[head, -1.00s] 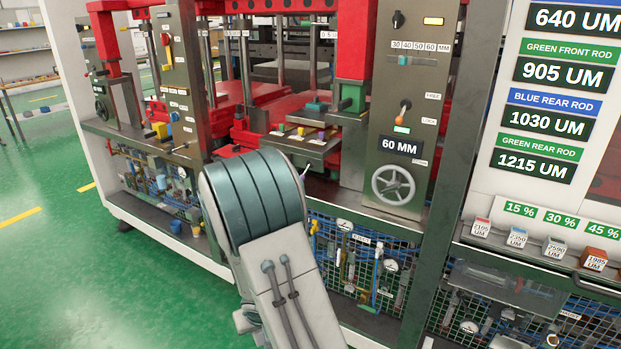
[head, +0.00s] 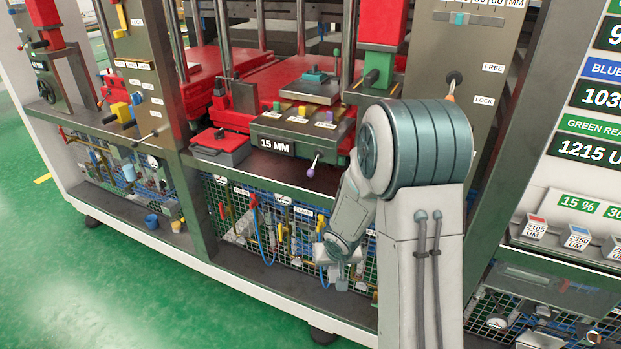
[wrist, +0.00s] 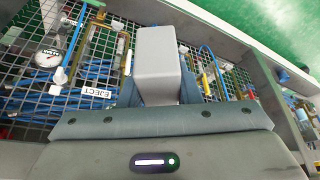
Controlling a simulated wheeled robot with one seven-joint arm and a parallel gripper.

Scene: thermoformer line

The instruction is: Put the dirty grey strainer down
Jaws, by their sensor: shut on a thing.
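My gripper (head: 343,272) hangs low in front of the wire mesh of the lower cabinet in the head view, small and partly hard to make out. In the wrist view, a smooth grey block-like thing (wrist: 157,65) sits between the two teal fingers of my gripper (wrist: 160,92). I take it for the grey strainer; no dirt or mesh shows on this side. My gripper is shut on it. It is held in front of the mesh, and its far end points away from the wrist.
The mesh front (head: 270,240) holds gauges, hoses and hanging tools behind it. A narrow ledge (head: 262,273) runs along its foot. A blue cup (head: 151,221) stands on the ledge at left. A red-lidded grey box (head: 220,146) and lever panel sit above. Green floor lies in front.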

